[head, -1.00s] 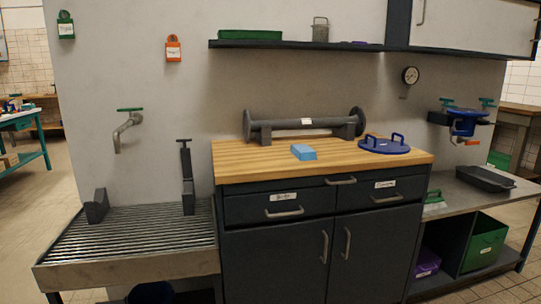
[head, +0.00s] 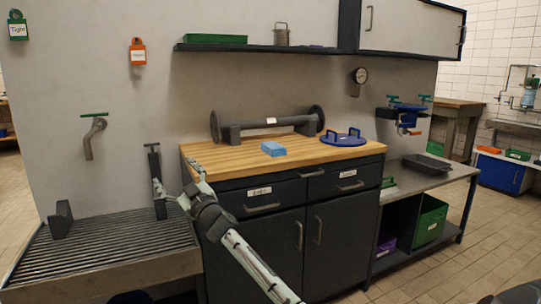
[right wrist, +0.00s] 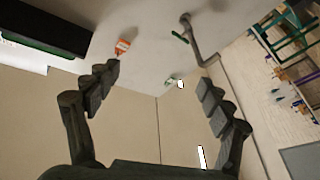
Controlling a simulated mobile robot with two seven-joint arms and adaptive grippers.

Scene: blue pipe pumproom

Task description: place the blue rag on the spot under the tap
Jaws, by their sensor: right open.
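The blue rag (head: 273,149), a small folded block, lies on the wooden counter top in front of the grey flanged pipe. The tap (head: 95,138) with a green handle is on the wall at the left, above a ribbed metal drain grate (head: 120,244). The tap also shows in the right wrist view (right wrist: 192,38). My right gripper (head: 177,180) is in front of the counter's left end, left of the rag and apart from it. In the right wrist view its fingers (right wrist: 158,76) are spread with nothing between them. My left gripper is not in view.
The grey flanged pipe (head: 268,126) and a blue lid with handles (head: 343,138) stand on the counter (head: 225,160). Dark upright brackets (head: 155,180) stand on the grate. A shelf (head: 255,47) hangs above. The counter's front right part is clear.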

